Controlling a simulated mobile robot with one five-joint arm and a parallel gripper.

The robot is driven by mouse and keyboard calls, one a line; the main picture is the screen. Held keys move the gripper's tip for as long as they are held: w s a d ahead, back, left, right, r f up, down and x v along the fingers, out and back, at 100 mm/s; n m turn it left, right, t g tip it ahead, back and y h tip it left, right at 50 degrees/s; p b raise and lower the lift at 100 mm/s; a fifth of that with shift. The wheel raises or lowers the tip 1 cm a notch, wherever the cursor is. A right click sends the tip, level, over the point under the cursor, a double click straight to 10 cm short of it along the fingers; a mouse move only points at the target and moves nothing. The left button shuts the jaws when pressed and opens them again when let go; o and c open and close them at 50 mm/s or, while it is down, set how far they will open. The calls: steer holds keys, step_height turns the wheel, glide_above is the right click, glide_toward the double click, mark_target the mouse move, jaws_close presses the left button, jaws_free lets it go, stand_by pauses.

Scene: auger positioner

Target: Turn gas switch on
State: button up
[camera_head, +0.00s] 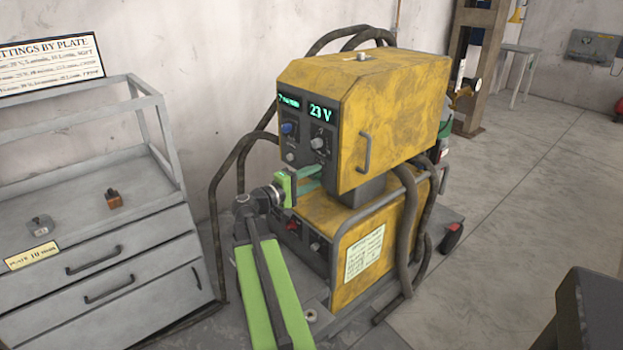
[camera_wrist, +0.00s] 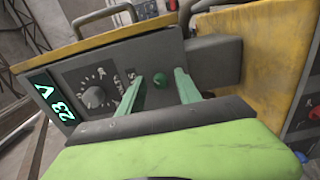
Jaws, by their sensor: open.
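The yellow welding machine (camera_head: 375,90) has a dark control panel facing my arm. My gripper (camera_head: 311,178) is at the lower part of this panel, its green fingers pointing at it. Nothing is held; I cannot tell whether the fingertips touch the panel. A grey dial (camera_wrist: 95,97) is left of the fingers, beside the lit 23 V display (camera_wrist: 57,100). No label reading gas is legible, so I cannot tell which control is the gas switch.
A blue knob (camera_head: 288,128) and a pale knob (camera_head: 291,157) are on the upper panel. The lower yellow unit (camera_head: 357,265) has a red switch (camera_head: 292,226). Thick hoses loop around the machine. A grey drawer cabinet (camera_head: 110,265) stands left; open floor (camera_head: 510,200) lies right.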

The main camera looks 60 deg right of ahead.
steer(key=v, duration=1.7)
steer(key=shift+a, duration=0.15)
steer(key=shift+w, duration=0.1)
